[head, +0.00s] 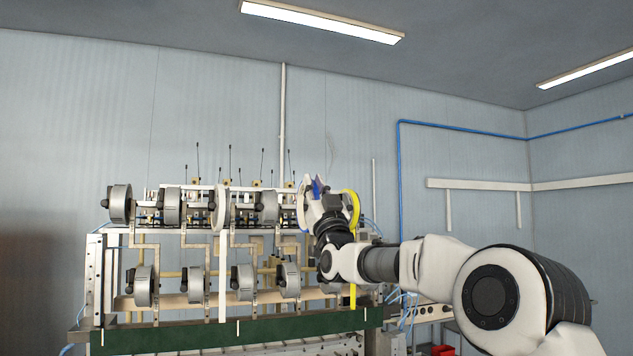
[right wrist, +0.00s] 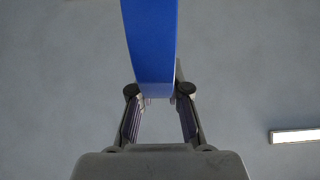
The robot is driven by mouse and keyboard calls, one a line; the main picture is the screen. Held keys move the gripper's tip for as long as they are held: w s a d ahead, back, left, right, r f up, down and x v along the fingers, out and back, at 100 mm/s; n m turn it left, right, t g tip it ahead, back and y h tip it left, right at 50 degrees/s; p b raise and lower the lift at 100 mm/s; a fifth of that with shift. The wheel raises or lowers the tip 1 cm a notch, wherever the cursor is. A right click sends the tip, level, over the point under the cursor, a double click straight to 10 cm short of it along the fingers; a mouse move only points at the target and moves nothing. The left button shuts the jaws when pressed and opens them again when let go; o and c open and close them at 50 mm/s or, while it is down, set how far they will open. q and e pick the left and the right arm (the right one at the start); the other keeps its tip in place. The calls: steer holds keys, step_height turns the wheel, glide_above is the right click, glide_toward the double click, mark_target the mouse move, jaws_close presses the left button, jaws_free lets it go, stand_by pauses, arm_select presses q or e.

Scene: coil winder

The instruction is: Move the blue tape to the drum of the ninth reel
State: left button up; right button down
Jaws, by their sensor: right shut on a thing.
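The blue tape (head: 319,187) shows as a small blue patch at my right gripper (head: 317,199), near the upper right end of the coil winder. In the right wrist view the blue tape (right wrist: 150,45) is a broad band running up from between the fingertips of the right gripper (right wrist: 159,96), which is shut on it. Several grey reels stand in an upper row, such as this reel (head: 121,204), and a lower row, such as this one (head: 143,286). I cannot tell which reel is the ninth. My left gripper is not in view.
A white tape (head: 223,250) hangs from an upper reel. A yellow tape (head: 353,207) is just right of my right gripper. Thin upright rods (head: 230,162) rise behind the upper row. A green beam (head: 235,329) runs along the front. Above the machine is open space.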

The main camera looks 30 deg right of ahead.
steer(key=shift+w+d+r+p, duration=0.1)
steer(key=shift+w+d+p, duration=0.15)
steer(key=shift+w+p, duration=0.75)
steer(key=shift+w+d+r+p, duration=0.1)
steer(key=shift+w+d+p, duration=0.1)
steer(key=shift+w+p, duration=0.75)
steer(key=shift+w+d+f+p, duration=0.1)
steer(key=shift+w+d+p, duration=0.05)
steer(key=shift+w+p, duration=0.4)
steer(key=shift+w+d+p, duration=0.15)
steer(key=shift+w+p, duration=0.2)
steer(key=shift+w, duration=0.4)
steer(key=shift+w+d+f, duration=0.1)
steer(key=shift+w, duration=0.2)
